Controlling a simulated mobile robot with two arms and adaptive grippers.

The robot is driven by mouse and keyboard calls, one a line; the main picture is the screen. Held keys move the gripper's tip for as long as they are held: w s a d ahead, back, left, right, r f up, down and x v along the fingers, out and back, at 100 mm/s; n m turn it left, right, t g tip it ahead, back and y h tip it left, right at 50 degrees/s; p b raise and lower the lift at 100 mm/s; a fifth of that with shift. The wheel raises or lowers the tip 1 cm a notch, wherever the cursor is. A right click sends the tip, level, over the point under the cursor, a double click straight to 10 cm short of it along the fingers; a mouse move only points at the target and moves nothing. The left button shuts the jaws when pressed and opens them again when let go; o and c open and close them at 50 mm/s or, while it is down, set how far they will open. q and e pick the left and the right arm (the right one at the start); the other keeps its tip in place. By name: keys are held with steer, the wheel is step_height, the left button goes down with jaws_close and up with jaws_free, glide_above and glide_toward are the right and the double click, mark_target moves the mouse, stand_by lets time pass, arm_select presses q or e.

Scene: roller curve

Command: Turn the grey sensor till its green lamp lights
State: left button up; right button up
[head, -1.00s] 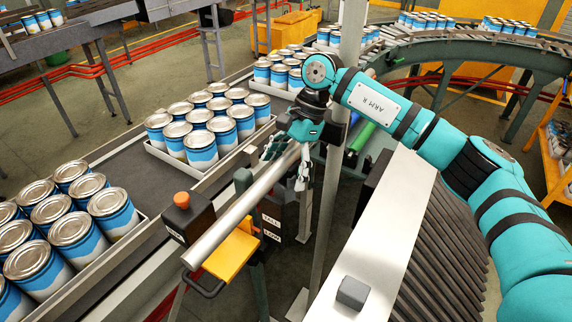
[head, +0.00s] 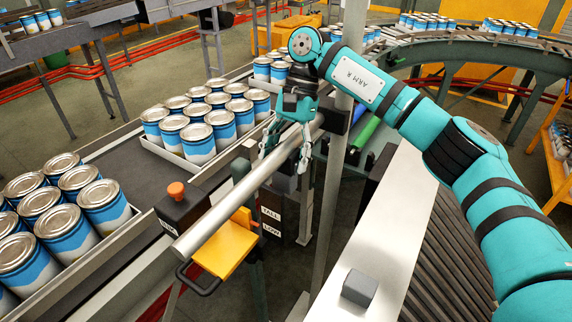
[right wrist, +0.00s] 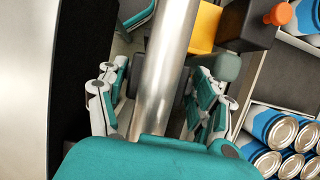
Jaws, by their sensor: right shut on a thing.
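I cannot tell for sure which part is the grey sensor, and I see no lit green lamp. A small grey block (head: 358,288) lies on the pale panel at the front. A rounded grey-green piece (head: 240,170) stands beside the conveyor; it also shows in the right wrist view (right wrist: 228,66). The right wrist view shows the tube (right wrist: 168,60) between the fingers (right wrist: 160,105). My left gripper is not in view.
A dark box with an orange button (head: 176,188) and a yellow pad (head: 225,256) sit near the tube's front end. A labelled dark post (head: 272,205) stands beneath it. Trays of blue cans (head: 68,230) fill the conveyor at left. A pole (head: 331,190) rises close behind the gripper.

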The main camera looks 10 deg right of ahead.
mark_target(290, 137)
steer(key=shift+r, duration=0.1)
steer(key=o, duration=1.2)
steer(key=shift+w, duration=0.1)
steer(key=v, duration=0.7)
steer(key=shift+r, duration=0.15)
